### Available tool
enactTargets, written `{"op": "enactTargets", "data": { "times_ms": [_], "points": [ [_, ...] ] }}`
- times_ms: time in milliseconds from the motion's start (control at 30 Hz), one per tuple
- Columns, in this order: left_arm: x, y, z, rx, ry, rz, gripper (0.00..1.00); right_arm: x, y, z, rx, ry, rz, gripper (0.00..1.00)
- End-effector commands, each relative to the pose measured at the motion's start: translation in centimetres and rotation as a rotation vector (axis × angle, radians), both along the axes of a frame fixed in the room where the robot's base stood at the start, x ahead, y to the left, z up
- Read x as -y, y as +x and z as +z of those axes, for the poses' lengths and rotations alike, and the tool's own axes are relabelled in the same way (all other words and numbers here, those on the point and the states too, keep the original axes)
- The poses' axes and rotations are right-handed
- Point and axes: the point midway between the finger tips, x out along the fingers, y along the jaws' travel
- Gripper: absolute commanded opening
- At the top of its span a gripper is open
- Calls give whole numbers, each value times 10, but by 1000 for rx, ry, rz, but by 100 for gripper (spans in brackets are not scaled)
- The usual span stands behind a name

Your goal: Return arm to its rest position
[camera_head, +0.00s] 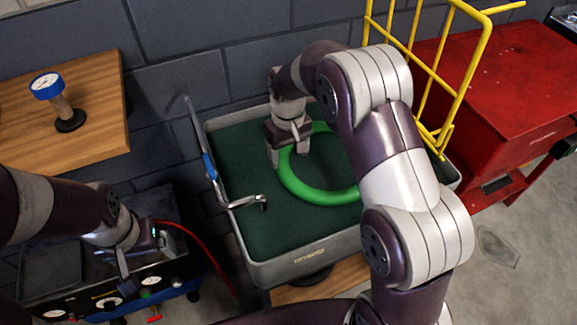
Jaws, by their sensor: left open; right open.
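My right gripper (287,152) is over the green-lined grey tray (254,273), at the inner left edge of a green ring (312,194). Its fingers point down by the ring and are open; whether they touch it cannot be told. The ring lies in the tray, partly hidden behind my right arm. My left gripper (137,262) is at the lower left, over a black machine with gauges (65,262), open and empty as far as I can see.
A wooden board (100,100) with a blue-rimmed gauge (47,86) is at the upper left. A blue-handled metal lever (209,168) crosses the tray's left rim. A yellow wire rack (462,75) and a red cabinet (510,75) stand right. A red hose (205,250) curves beside the machine.

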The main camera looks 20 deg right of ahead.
Motion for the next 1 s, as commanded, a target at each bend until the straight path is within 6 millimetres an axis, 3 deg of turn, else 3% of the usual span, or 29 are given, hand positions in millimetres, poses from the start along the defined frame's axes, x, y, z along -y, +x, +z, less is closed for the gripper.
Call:
{"op": "enactTargets", "data": {
  "times_ms": [100,233,500,567,667,900,1000],
  "points": [
    [0,0,3,0,0,0,92,0,0,27,2,0,0,71],
    [0,0,5,0,0,0,92,0,0,43,-1,0,0,71],
    [0,0,5,0,0,0,92,-1,2,46,10,1,-6,71],
    [0,0,5,0,0,0,92,-1,2,38,32,5,-20,71],
    [0,0,11,0,0,0,92,3,-28,28,36,8,-51,71],
    [0,0,59,0,0,0,92,28,-146,74,85,19,-155,71],
    [0,0,75,0,0,0,92,35,-185,93,90,19,-179,71]
  ]
}}
